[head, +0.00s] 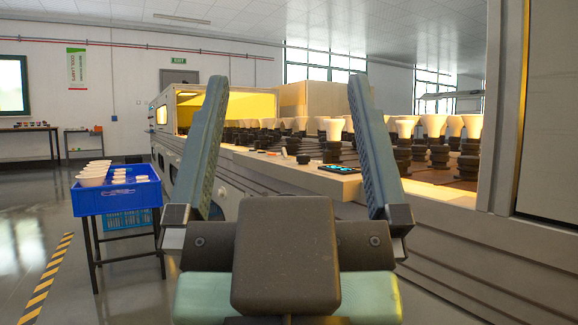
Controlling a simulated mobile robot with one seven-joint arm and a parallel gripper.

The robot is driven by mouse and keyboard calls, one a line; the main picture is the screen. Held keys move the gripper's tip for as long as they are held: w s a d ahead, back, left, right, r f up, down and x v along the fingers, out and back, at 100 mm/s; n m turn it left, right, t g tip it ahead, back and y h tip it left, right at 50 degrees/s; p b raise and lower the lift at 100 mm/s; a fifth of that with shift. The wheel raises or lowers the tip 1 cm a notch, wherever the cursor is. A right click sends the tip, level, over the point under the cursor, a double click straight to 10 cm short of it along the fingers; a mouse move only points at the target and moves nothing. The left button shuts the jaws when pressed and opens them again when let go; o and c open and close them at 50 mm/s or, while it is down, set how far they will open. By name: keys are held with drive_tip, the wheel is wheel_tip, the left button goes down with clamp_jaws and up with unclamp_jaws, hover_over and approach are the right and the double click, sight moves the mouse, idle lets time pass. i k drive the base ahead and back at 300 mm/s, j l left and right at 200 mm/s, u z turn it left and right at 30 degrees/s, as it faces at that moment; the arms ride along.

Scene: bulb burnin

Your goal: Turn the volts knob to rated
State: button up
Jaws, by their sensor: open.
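My gripper (287,84) fills the front of the head view. Its two long grey-blue fingers stand wide apart with nothing between them. Beyond it, a pale ledge (260,163) runs along the front of the long grey machine. A small dark knob-like piece (303,159) is on this ledge, seen between the fingers and apart from them. It may be the volts knob, but it is too small to read any label or setting. A small lit display (340,169) lies to its right.
Rows of white bulbs (434,126) on black sockets fill the machine's top. A blue crate (117,196) with white bulbs stands on a dark stand at left. A grey post (497,110) rises at right. Floor is open at left, beyond a yellow-black stripe (50,270).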

sight(302, 159)
drive_tip(key=i+j+z, duration=0.5)
drive_tip(key=i+j, duration=0.4)
drive_tip(key=i, duration=0.1)
